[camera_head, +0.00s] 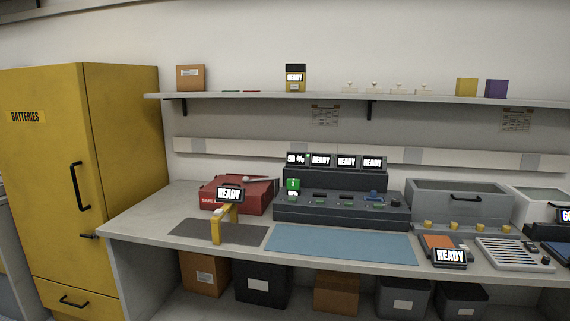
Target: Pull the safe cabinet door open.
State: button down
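A tall yellow cabinet (123,140), labelled "BATTERIES", stands at the left. Its front door (45,170) looks shut. A black vertical bar handle (79,186) is on the door near its right edge. A small black latch or lever (88,236) sits below it near the cabinet corner. A lower yellow drawer front with a black handle (73,302) is under the door. My gripper is not in view.
A grey workbench (150,225) adjoins the cabinet on the right. It carries a red box (235,197), a yellow device (217,231) on a dark mat, a charger console (340,205) and a blue mat (340,245). A shelf (330,98) runs above. Bins stand below.

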aim_at(50, 173)
jog(key=u, duration=1.55)
